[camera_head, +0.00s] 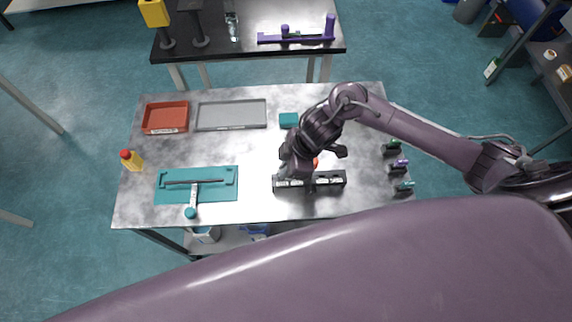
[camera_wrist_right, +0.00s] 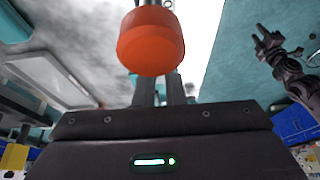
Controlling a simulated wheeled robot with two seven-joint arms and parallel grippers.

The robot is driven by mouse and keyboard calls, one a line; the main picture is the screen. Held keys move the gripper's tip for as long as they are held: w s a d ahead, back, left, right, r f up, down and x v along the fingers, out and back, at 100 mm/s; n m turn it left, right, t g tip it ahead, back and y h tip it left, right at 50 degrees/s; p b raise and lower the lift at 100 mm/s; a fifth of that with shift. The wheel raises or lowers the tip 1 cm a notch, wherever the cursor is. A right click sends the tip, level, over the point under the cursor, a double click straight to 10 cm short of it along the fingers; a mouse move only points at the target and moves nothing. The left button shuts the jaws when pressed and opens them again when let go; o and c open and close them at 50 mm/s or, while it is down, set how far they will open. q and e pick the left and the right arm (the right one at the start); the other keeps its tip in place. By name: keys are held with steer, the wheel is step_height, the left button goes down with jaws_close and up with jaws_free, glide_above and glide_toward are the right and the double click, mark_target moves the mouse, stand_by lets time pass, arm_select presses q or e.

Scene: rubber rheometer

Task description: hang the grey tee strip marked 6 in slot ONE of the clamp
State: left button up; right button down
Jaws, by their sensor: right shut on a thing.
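The black clamp (camera_head: 335,181) lies on the near middle of the steel table, with white labels along its front. My right gripper (camera_head: 288,174) is over its left end. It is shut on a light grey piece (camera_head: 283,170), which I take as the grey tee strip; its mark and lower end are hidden. Whether it touches the clamp cannot be told. An orange knob (camera_head: 316,162) shows just behind the clamp. In the right wrist view the orange knob (camera_wrist_right: 150,45) is large and hides the fingertips. A dark gripper-like shape (camera_wrist_right: 275,50), perhaps my left gripper, shows at upper right; its jaws are unclear.
A teal fixture (camera_head: 226,190) with a handle lies left of the clamp. A red tray (camera_head: 146,122), a grey tray (camera_head: 230,115) and a teal block (camera_head: 289,120) are at the back. A yellow bottle (camera_head: 134,162) stands left. Several small coloured-top pieces (camera_head: 398,166) line the right edge.

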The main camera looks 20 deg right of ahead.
steer(key=shift+f+b, duration=0.8)
steer(key=shift+f, duration=0.45)
steer(key=c, duration=1.4)
jaws_free()
steer(key=shift+c, duration=0.2)
step_height(320, 180, up, 6)
steer(key=p, duration=0.6)
steer(key=shift+s+f, duration=0.1)
steer(key=shift+s, duration=0.05)
